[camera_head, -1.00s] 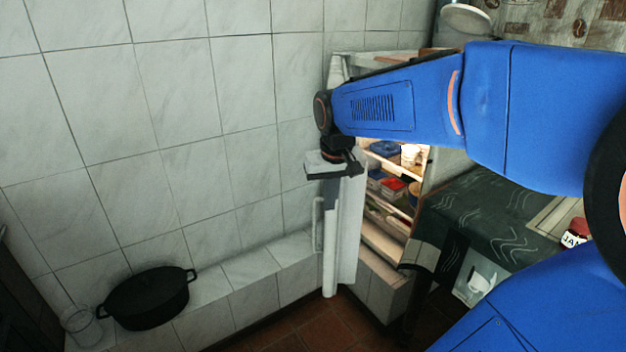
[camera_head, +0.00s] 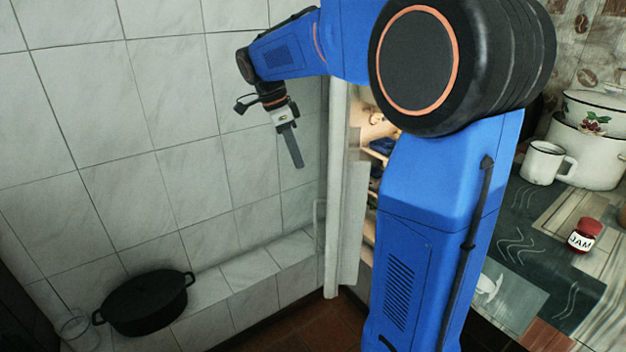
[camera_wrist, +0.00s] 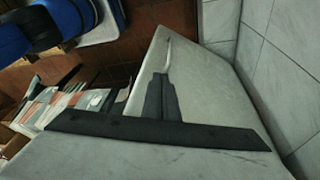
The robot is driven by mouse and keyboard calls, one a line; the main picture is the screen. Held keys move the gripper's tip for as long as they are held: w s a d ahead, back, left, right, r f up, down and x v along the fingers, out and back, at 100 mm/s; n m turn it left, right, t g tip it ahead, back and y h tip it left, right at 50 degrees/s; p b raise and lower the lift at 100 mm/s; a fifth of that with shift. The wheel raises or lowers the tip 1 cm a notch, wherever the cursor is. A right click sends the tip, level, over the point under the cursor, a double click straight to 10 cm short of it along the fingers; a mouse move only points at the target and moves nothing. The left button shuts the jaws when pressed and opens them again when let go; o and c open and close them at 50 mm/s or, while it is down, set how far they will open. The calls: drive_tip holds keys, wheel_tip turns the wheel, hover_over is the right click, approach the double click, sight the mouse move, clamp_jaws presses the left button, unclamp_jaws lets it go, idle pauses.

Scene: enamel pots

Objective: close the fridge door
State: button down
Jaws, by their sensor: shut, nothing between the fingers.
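The white fridge door (camera_head: 345,215) stands open in the head view, seen nearly edge-on, with its handle (camera_head: 318,225) on the left side. The fridge interior (camera_head: 372,125) shows lit to the right of the door, mostly hidden by my arm. My gripper (camera_head: 299,163) is shut and empty, pointing down to the left of the door, on the wall side and above handle height. It appears apart from the door. In the wrist view the shut fingers (camera_wrist: 161,82) show over a pale surface (camera_wrist: 215,95), probably the door's outer face.
A tiled wall (camera_head: 130,130) lies close behind my gripper. A black pot (camera_head: 145,302) and a glass (camera_head: 76,328) stand on the low tiled ledge (camera_head: 225,282). At right, a table (camera_head: 535,290) holds a jam jar (camera_head: 584,236), a white mug (camera_head: 545,163) and an enamel pot (camera_head: 590,150).

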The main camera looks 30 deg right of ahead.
drive_tip(key=s+d+f+m, duration=0.1)
drive_tip(key=d+f+m, duration=0.2)
drive_tip(key=d+f, duration=0.2)
drive_tip(key=shift+s+d+f+g+h, duration=0.3)
drive_tip(key=shift+s+d+f+g, duration=0.1)
drive_tip(key=shift+f, duration=1.25)
